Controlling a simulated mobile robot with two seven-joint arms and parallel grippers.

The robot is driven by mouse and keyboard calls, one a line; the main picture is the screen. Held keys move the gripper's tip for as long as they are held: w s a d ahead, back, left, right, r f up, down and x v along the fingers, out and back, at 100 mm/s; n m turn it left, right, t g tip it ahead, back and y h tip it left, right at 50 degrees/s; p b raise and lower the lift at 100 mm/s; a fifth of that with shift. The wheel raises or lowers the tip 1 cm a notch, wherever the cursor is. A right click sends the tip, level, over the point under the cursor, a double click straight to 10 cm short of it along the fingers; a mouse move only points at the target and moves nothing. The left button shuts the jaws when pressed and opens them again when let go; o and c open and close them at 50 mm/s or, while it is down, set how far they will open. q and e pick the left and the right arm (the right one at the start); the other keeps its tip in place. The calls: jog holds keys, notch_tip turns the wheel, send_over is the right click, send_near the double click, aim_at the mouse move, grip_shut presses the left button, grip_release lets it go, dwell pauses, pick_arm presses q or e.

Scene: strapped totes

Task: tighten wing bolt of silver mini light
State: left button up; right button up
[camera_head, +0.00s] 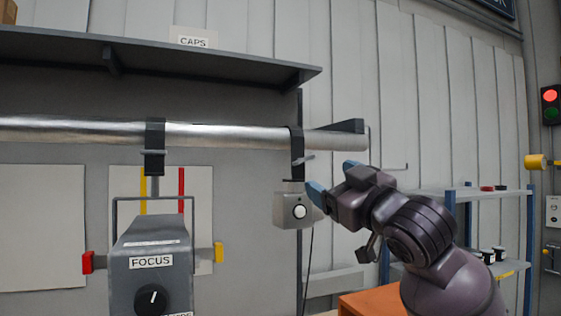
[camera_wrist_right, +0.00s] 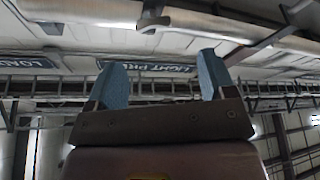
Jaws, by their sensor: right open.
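The silver mini light (camera_head: 291,210), a small grey box with a round white lens, hangs from the pipe by a dark clamp (camera_head: 297,145). A small grey wing bolt (camera_head: 304,159) sticks out at the clamp's lower right side. My right gripper (camera_head: 333,178) is open and empty, just right of the clamp and mini light; its lower blue fingertip overlaps the light's right edge, and contact cannot be told. In the right wrist view, the blue fingers (camera_wrist_right: 162,78) stand apart with nothing between them; a clamp-like part (camera_wrist_right: 153,20) shows above on the pipe. My left gripper is not in view.
The silver pipe (camera_head: 225,135) runs across under a dark shelf (camera_head: 150,52) labelled CAPS. A larger FOCUS light (camera_head: 150,275) hangs at the left from another clamp (camera_head: 155,135). Shelving (camera_head: 480,194) stands behind at right.

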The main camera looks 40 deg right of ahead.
aim_at(305, 157)
pick_arm(q)
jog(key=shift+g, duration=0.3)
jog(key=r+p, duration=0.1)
jog(key=p, duration=0.1)
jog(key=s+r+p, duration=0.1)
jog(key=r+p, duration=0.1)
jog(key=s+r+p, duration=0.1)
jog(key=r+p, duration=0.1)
jog(key=p, duration=0.1)
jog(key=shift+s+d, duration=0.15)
pick_arm(e)
jog(key=x, duration=0.7)
jog(key=d+x, duration=0.1)
jog(key=x, duration=0.2)
jog(key=shift+w+r, duration=0.1)
jog(key=shift+r, duration=0.2)
jog(key=shift+m, duration=0.4)
jog(key=c, duration=0.9)
